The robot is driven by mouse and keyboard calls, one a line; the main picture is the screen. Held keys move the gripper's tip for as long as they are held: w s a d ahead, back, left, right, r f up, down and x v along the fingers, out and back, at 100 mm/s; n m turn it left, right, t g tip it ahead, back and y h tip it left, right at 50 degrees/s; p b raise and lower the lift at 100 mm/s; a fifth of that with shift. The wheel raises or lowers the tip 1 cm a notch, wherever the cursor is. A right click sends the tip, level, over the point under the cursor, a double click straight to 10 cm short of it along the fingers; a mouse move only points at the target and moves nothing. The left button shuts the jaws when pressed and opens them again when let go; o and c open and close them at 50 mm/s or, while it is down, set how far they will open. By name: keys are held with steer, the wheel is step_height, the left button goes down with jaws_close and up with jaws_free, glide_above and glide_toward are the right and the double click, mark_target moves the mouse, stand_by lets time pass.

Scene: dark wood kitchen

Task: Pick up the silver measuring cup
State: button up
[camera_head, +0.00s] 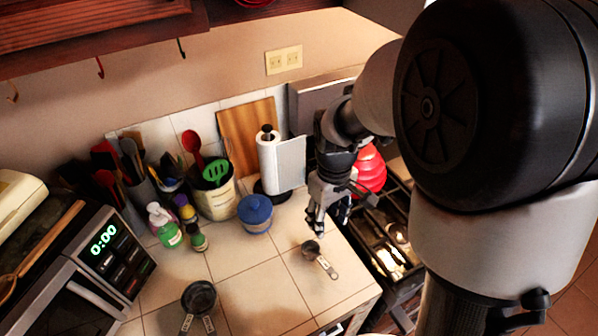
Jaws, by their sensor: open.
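A small silver measuring cup (311,249) lies on the tiled counter (253,290), left of the stove. Its short handle points toward the lower right. My gripper (317,228) hangs fingers down above and just behind the cup in the picture, open and apart from it. I see nothing between its fingers. A larger, darker measuring cup (199,296) with more than one handle showing sits near the front of the counter.
A blue-lidded jar (256,214), paper towel roll (268,160), utensil crock (215,200) and small bottles (167,231) stand behind. A microwave (101,260) is at left. The stove (385,240) and a red kettle (370,170) are at right. The middle counter is clear.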

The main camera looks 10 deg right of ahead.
steer(key=b, duration=0.4)
glide_above(320, 259)
steer(key=f, duration=1.2)
steer(key=shift+w+d+f, duration=0.15)
steer(key=shift+w+d, duration=0.1)
steer(key=shift+d, duration=0.1)
steer(key=f, duration=0.1)
steer(key=f+b, duration=0.1)
steer(key=f, duration=0.2)
steer(key=shift+s+a+f, duration=0.25)
steer(key=shift+a+f, duration=0.05)
steer(key=shift+w+f, duration=0.1)
steer(key=shift+f, duration=0.25)
steer(key=shift+c, duration=0.3)
jaws_close()
